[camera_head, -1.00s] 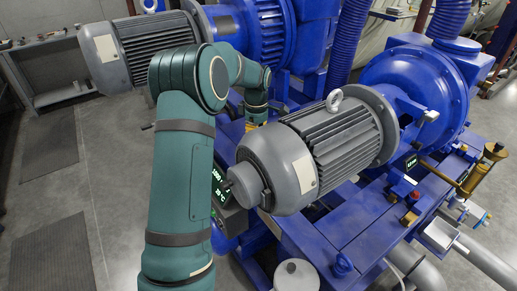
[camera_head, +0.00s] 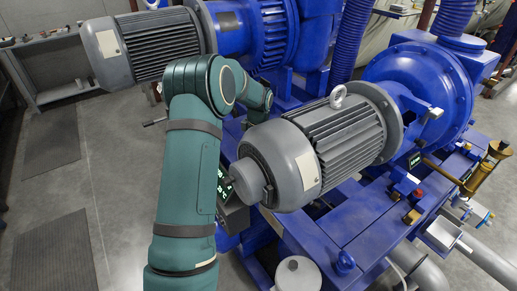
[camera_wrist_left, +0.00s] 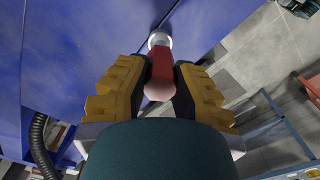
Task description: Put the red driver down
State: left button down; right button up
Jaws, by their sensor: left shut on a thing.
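In the left wrist view, the red driver (camera_wrist_left: 160,66) sits between the yellow, black-padded fingers of my left gripper (camera_wrist_left: 159,84). The gripper is shut on it. Its rounded pinkish end faces the camera, and a pale collar shows at its far end. Past the driver is a flat blue surface (camera_wrist_left: 90,40); whether the driver touches it I cannot tell. In the head view my left arm reaches in beside the near grey motor, and the gripper and driver are hidden behind the arm and motor. My right gripper is in neither view.
The grey motor (camera_head: 335,145) and blue pump (camera_head: 420,95) stand on a blue frame (camera_head: 340,225). A second grey motor (camera_head: 150,45) is at upper left. In the left wrist view a dark ribbed hose (camera_wrist_left: 38,140) is at lower left.

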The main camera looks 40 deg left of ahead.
pick_arm(q)
jog(key=c, duration=0.9)
grip_release()
jog(key=shift+c, duration=0.2)
notch_tip(320, 180, up, 12)
jog(key=p, duration=0.1)
